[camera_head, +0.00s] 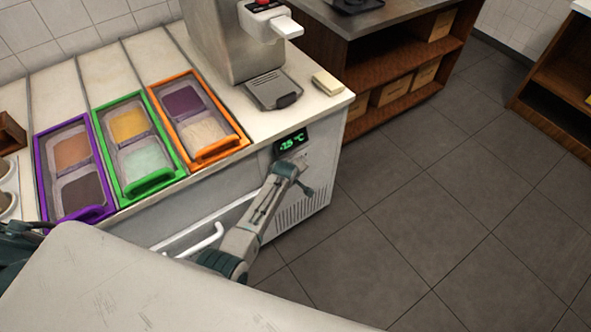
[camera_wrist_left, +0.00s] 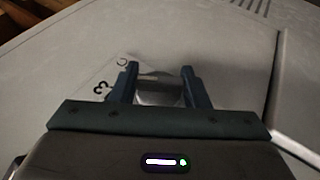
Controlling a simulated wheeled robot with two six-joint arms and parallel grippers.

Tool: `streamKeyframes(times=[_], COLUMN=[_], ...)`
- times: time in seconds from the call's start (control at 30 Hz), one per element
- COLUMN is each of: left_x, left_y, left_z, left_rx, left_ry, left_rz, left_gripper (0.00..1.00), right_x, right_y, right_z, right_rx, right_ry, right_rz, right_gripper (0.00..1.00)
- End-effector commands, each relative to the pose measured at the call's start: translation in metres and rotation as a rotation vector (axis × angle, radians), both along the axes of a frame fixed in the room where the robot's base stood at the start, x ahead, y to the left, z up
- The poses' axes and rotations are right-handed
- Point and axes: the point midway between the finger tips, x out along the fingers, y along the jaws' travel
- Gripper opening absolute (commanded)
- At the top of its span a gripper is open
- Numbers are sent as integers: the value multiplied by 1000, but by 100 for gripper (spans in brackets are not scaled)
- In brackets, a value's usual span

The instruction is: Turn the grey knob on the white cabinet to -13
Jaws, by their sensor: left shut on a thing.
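The white cabinet (camera_head: 325,175) stands under the counter. Its green digital display (camera_head: 291,143) appears to read -15 °C. My left arm reaches up to the cabinet front, with its left gripper (camera_head: 299,165) just below the display. In the left wrist view, the left gripper (camera_wrist_left: 160,85) is shut on the grey knob (camera_wrist_left: 158,90), one finger on each side. Printed marks (camera_wrist_left: 103,88) show on the panel left of the knob, partly hidden by the finger. The knob is hidden by the gripper in the head view. My right gripper is not in view.
Purple (camera_head: 101,213), green (camera_head: 155,186) and orange (camera_head: 222,149) framed topping trays sit on the counter. A dispensing machine (camera_head: 222,55) and a pale block (camera_head: 327,82) stand behind the display. A white handle (camera_head: 205,241) is left of my arm. Floor at right is clear.

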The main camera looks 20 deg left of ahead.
Motion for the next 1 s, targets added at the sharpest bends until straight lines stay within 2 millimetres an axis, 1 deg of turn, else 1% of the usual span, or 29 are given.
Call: streamKeyframes(times=[0.13,0.53,0.57,0.6,0.67,1.0], left_x=[-1,-1,-1,-1,-1,-1], left_y=[0,0,0,0,0,0], left_z=[-1,-2,-2,-2,-2,1], left_rx=[12,17,17,17,15,16], left_ry=[20,24,24,24,23,20], left_rz=[-1,-1,-1,-1,0,0], left_gripper=[19,19,46,54,64,64], right_x=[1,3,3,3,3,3], right_y=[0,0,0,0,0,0], right_z=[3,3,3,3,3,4], right_rx=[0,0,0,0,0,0], right_ry=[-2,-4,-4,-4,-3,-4], right_rz=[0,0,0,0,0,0], right_gripper=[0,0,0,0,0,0])
